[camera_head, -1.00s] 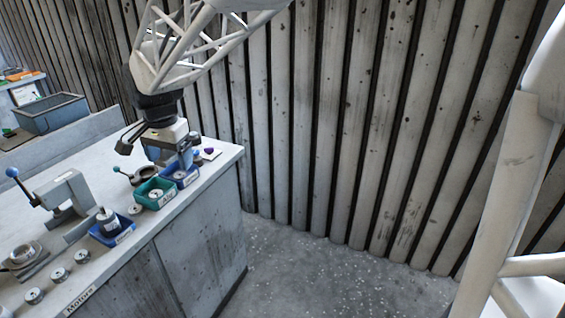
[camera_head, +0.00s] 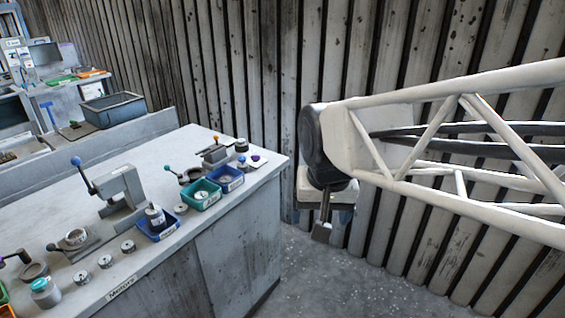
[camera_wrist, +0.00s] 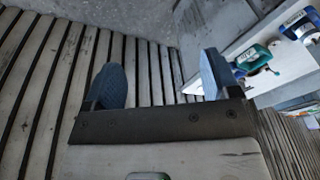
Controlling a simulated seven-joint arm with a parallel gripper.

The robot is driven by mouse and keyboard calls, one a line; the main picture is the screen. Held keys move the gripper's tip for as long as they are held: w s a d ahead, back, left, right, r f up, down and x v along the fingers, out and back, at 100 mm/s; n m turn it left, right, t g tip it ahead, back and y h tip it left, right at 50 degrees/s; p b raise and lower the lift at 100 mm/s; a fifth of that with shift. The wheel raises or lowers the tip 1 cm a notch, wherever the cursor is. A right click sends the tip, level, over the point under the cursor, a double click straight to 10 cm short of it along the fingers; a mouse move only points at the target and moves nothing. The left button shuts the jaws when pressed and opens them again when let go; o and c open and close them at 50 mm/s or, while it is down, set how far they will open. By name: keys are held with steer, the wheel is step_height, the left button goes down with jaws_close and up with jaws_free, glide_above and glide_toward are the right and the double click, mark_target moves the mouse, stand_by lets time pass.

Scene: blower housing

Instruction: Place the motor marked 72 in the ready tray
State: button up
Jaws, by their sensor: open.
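Several small round grey motors stand along the bench front, among them one motor (camera_head: 83,278) near the "Motors" label (camera_head: 122,287). Their numbers are too small to read, so I cannot tell which is 72. A front blue tray (camera_head: 172,236) holds a taller cylinder part (camera_head: 155,214). A green tray (camera_head: 212,202) holds a round metal part, and a back blue tray (camera_head: 236,185) seems to hold one too. The tray labels are unclear, so I cannot tell which is the ready tray. My gripper (camera_wrist: 162,80) is open and empty, right of the bench; it also shows in the head view (camera_head: 325,232).
A lever press (camera_head: 118,190) and a ring-shaped fixture (camera_head: 75,239) stand on the bench (camera_head: 215,250). A grey bin (camera_head: 112,110) sits behind at the left. A ribbed wall (camera_head: 420,60) closes the back. The floor right of the bench is clear.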

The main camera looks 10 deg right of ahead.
steer(key=s+d+f+n, duration=0.1)
steer(key=s+d+f, duration=0.2)
steer(key=s, duration=0.5)
steer(key=shift+d+n, duration=0.3)
steer(key=shift+n, duration=0.1)
steer(key=shift+s, duration=0.1)
stand_by(0.7)
